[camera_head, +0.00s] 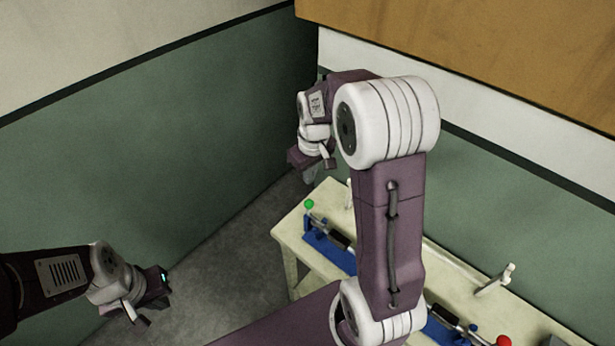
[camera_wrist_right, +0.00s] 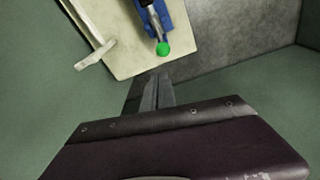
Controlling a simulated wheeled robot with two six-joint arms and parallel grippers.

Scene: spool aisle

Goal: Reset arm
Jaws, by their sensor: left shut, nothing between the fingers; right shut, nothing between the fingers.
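My left arm comes in from the left edge of the head view. Its gripper (camera_head: 139,315) hangs low over the grey floor, shut and empty, apart from the table. My right arm rises tall in the middle of the head view and bends over at the top. Its gripper (camera_head: 311,173) points down beyond the table's far left corner, near the back walls. In the right wrist view its fingers (camera_wrist_right: 157,93) are together with nothing between them. Part of the right forearm is hidden behind its elbow joint.
A cream table (camera_head: 291,226) stands along the right wall. On it are a blue device with a green ball (camera_head: 309,204), another with a red ball (camera_head: 503,341), and a pale upright piece (camera_head: 495,280). Green walls (camera_head: 200,150) close off the left and back. Floor (camera_head: 225,285) beside the table is clear.

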